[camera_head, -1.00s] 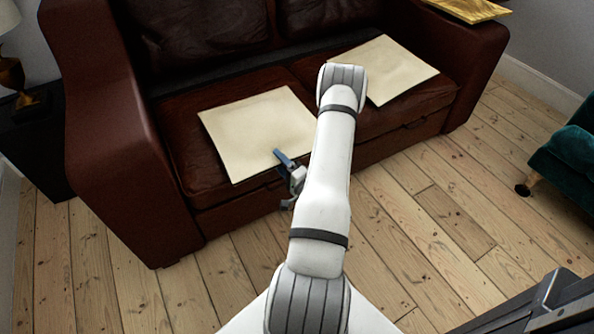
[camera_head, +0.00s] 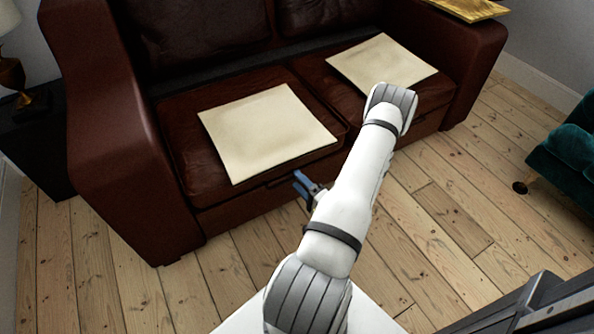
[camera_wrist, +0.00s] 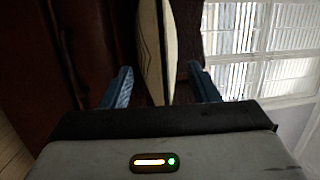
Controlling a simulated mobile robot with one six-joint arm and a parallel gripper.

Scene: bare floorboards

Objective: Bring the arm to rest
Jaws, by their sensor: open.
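My gripper (camera_head: 305,185) is in front of the sofa's seat edge in the head view, partly hidden behind my white arm. In the wrist view its two blue fingertips (camera_wrist: 163,86) stand wide apart. Nothing is held between them. My arm reaches forward from the bottom of the head view and leans to the right, its bend covering part of the sofa front.
A dark red leather sofa (camera_head: 112,150) spans the back. Two flat cream cushions lie on its seat, one left (camera_head: 265,135) and one right (camera_head: 380,60). A teal armchair (camera_head: 570,150) stands at the right. Floorboards (camera_head: 450,220) between are clear.

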